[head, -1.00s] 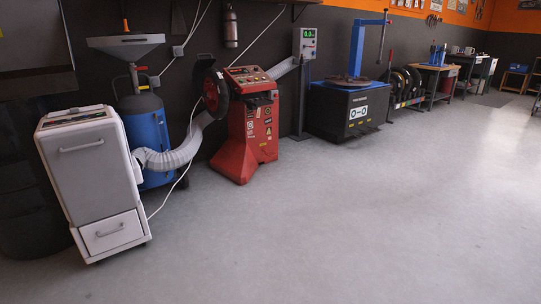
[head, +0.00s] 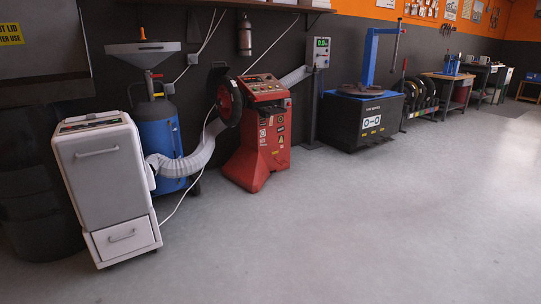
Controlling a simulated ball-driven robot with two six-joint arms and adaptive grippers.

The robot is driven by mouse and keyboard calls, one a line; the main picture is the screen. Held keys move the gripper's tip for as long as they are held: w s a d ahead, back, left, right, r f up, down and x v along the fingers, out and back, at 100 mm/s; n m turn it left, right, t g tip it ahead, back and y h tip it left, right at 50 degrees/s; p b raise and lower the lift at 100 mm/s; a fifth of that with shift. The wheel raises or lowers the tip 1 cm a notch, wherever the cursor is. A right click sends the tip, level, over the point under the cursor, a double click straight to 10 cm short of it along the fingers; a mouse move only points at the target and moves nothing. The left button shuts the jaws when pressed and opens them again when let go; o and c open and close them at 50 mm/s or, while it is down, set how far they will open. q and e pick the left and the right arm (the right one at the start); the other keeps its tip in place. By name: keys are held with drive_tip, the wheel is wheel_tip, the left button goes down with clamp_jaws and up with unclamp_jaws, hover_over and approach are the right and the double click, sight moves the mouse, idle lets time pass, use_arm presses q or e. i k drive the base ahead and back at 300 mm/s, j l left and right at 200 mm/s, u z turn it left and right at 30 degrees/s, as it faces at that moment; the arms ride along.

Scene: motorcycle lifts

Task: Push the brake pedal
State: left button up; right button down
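No brake pedal and no motorcycle show in the head view. Neither of my grippers is in the picture.
A white cabinet (head: 103,188) stands at the left, beside a blue tank (head: 160,140) and a ribbed hose (head: 185,168). A red machine (head: 262,143), a black and blue machine (head: 362,119) and workbenches (head: 449,77) line the dark wall. The grey floor (head: 370,230) in front is clear.

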sight(282, 162)
drive_tip(key=i, duration=5.45)
